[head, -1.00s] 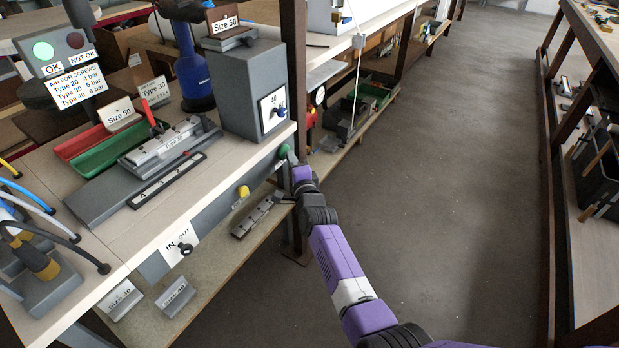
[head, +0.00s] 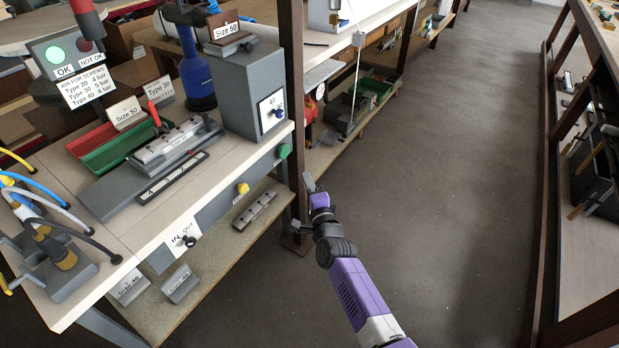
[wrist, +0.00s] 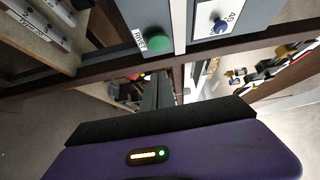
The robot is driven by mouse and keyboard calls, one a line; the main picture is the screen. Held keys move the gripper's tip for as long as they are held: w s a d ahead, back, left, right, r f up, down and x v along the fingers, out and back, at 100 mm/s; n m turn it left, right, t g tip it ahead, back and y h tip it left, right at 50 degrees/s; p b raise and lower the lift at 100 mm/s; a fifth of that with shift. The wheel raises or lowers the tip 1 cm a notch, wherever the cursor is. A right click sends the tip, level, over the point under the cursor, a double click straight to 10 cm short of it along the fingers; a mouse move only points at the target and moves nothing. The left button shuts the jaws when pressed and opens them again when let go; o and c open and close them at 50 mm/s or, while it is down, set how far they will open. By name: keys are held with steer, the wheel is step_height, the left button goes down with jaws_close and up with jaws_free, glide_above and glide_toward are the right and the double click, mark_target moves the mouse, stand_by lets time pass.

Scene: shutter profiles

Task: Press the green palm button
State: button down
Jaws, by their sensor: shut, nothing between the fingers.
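The green palm button (head: 284,151) sits on the front edge of the workbench, below the grey box with the blue knob. In the wrist view the green button (wrist: 156,44) shows as a round cap beside a label that appears to read RIVET. My gripper (head: 309,181) is in the aisle, to the right of and below the button in the head view, apart from it. In the wrist view my gripper (wrist: 157,82) shows its fingers together and empty, pointing forward just below the button. Nothing hides the button.
A yellow button (head: 243,188) is on the same bench front, farther left. A brown post (head: 293,90) stands close behind my gripper. A grey box with a blue knob (head: 246,92) stands on the bench above the button. The aisle floor (head: 430,200) to the right is clear.

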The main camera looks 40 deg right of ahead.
steer(key=shift+s+a+p, duration=0.25)
steer(key=shift+s+p, duration=0.05)
steer(key=shift+s, duration=0.35)
stand_by(0.8)
steer(key=s+a+r+n+t+y, duration=0.35)
steer(key=s+r+n, duration=0.25)
steer(key=r+n, duration=0.5)
steer(key=s+a+r+n+g+y+p, duration=0.1)
steer(key=s+a+n, duration=0.3)
steer(key=s, duration=0.8)
steer(key=s+a+r+n+g+y+p, duration=0.1)
steer(key=s+a+r+n+g+y, duration=0.1)
steer(key=s+a, duration=0.6)
steer(key=s+a+r+n+g+y+p, duration=0.1)
steer(key=s+a+n, duration=0.5)
steer(key=s, duration=1.1)
steer(key=shift+s+a+r+g, duration=0.2)
steer(key=shift+r+g, duration=0.15)
steer(key=shift+r, duration=0.55)
